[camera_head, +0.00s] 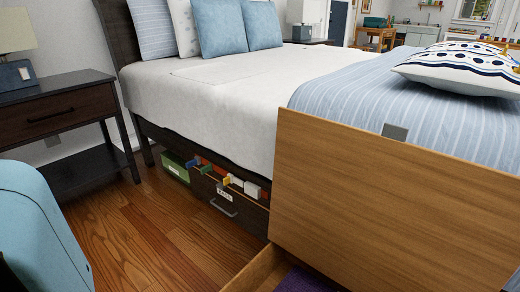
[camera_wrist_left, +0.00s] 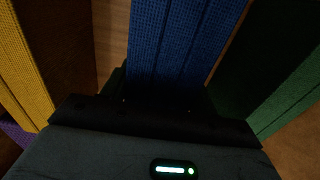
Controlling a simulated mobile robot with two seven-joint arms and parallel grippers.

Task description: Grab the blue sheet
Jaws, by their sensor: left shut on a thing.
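In the left wrist view, the blue sheet (camera_wrist_left: 187,40) is a folded, upright slab of woven cloth in the middle. My left gripper (camera_wrist_left: 168,98) is dark and shut on the blue sheet's near end. Its fingers are hard to make out in the shadow. The head view shows neither this gripper nor the blue sheet. My right gripper is in neither view.
Beside the blue sheet stand a yellow cloth (camera_wrist_left: 35,70) on the left and a green cloth (camera_wrist_left: 292,95) on the right. A wooden panel (camera_head: 390,205) stands before the bed (camera_head: 230,100). A purple cloth (camera_head: 300,280) lies behind a wooden edge. A nightstand (camera_head: 60,112) is left.

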